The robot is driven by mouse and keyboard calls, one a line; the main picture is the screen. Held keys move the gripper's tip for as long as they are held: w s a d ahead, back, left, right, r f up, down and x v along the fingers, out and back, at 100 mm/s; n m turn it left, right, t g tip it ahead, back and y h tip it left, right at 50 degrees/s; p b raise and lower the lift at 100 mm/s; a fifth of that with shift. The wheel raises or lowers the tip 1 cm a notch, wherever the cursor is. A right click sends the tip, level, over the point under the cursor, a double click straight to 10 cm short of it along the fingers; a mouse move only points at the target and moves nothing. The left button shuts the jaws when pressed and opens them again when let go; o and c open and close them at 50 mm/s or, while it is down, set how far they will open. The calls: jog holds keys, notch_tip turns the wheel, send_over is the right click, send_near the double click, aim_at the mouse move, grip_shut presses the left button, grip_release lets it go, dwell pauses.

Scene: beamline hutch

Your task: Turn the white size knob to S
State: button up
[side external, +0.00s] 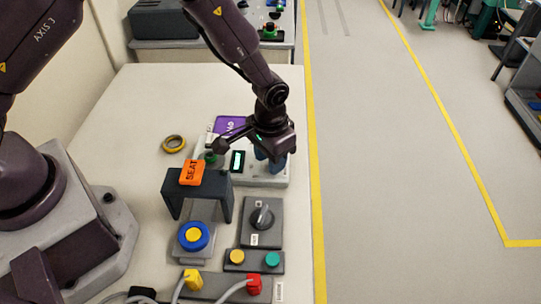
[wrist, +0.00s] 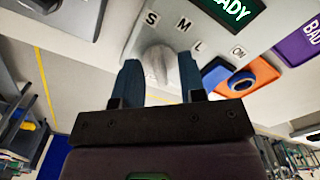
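The white size knob (wrist: 158,62) shows in the wrist view between my two blue fingers, with the letters S (wrist: 152,18), M (wrist: 184,24) and L (wrist: 198,47) printed around it on the pale panel. Which letter it points at is not clear. My gripper (wrist: 159,60) is open around the knob, and I cannot tell whether the fingers touch it. In the side view, my gripper (side external: 269,158) is low over the right part of the white device (side external: 272,182), and hides the knob.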

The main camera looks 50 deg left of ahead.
aim_at(259, 172)
jog(key=shift+r, duration=0.1)
notch_tip(259, 172, up, 13)
dwell(0.6)
jog(key=s+a+r+t, duration=0.2)
jog(key=s+a+r, duration=0.4)
jog(key=s+r, duration=0.3)
jog(key=s+a+r+t, duration=0.3)
jog(key=s+a+r, duration=0.3)
jog(key=s+r, duration=0.3)
jog(key=shift+s+r+n+t, duration=0.15)
jog(key=shift+s+n+t, duration=0.2)
jog(key=shift+s, duration=0.6)
dwell(0.3)
